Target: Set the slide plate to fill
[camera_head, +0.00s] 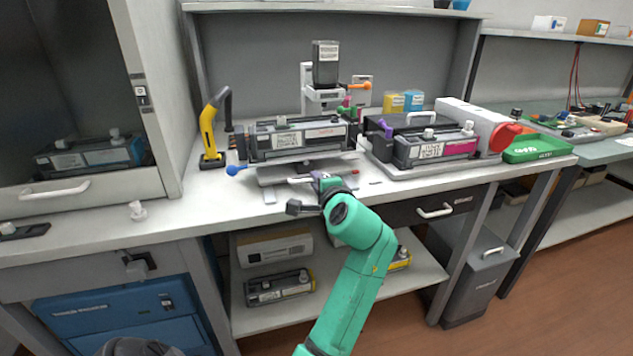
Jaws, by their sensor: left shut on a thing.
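The slide plate (268,177) is a flat light-grey plate at the front of the filling station on the bench. A black toner cartridge (288,141) with a white label and a white cap lies across it, under the dark hopper (326,62) on its white stand. My left gripper (314,182) is at the plate's front edge, shut on what looks like its front handle. The gripper's wrist hides part of the handle and the contact. My right gripper is not in view.
A yellow-and-black hand tool (210,130) stands left of the station. To the right are a cartridge with a magenta label (436,148), a white machine with a red knob (480,127) and a green tray (538,148). A small white cap (138,211) stands on the left bench.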

